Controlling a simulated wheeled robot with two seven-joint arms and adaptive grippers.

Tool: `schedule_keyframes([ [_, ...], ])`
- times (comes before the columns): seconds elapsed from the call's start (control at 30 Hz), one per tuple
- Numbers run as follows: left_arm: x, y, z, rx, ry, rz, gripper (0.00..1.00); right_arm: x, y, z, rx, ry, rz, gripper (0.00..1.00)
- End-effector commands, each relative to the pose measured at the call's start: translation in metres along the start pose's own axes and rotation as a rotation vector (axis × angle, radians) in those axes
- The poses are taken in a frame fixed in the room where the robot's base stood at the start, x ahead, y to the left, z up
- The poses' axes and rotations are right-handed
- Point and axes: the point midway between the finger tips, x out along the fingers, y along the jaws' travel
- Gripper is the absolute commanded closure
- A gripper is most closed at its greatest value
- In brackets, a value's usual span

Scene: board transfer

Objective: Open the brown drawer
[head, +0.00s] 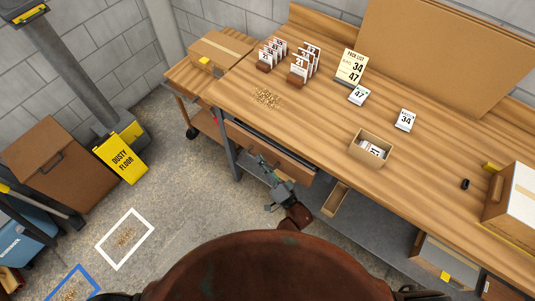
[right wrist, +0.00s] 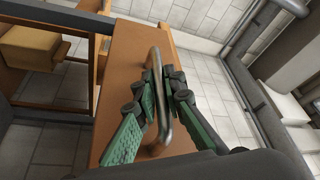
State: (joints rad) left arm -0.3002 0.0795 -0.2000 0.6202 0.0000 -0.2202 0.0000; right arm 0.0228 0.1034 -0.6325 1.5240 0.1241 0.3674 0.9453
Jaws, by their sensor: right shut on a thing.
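The brown drawer (head: 288,160) sits under the front edge of the wooden workbench. A dark gap shows between its front and the bench top, so it stands partly pulled out. In the right wrist view its brown front (right wrist: 122,85) carries a curved metal bar handle (right wrist: 158,62). My right gripper (head: 264,163) is at the drawer front. In the right wrist view my right gripper's green-padded fingers (right wrist: 168,92) are shut on the handle, one on each side of it. My left gripper is out of view.
The workbench (head: 225,92) holds number cards, a pack list sign (head: 351,66), a small open box (head: 371,148) and a large carton (head: 512,200). Floor in front of the drawer's left side is clear.

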Motion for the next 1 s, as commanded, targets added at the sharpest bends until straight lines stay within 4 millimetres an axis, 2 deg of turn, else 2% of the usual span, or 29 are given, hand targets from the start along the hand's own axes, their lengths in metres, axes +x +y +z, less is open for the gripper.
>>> schedule_keyframes([
  [0.03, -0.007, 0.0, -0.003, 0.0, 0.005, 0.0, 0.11, -0.005, -0.009, 0.009, 0.004, -0.001, 0.004, 1.0],
  [0.2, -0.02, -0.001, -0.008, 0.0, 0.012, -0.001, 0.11, -0.02, -0.034, 0.045, 0.004, -0.001, 0.004, 1.0],
  [0.4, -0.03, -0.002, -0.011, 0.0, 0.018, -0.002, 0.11, -0.037, -0.062, 0.085, 0.003, -0.002, 0.005, 1.0],
  [0.6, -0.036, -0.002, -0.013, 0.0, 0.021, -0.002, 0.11, -0.05, -0.084, 0.116, 0.001, -0.001, 0.005, 1.0],
  [0.8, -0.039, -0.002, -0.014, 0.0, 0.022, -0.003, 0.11, -0.058, -0.097, 0.136, 0.001, -0.002, 0.005, 1.0],
  [1.0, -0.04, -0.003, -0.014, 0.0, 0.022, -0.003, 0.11, -0.062, -0.102, 0.144, -0.001, -0.001, 0.004, 1.0],
])
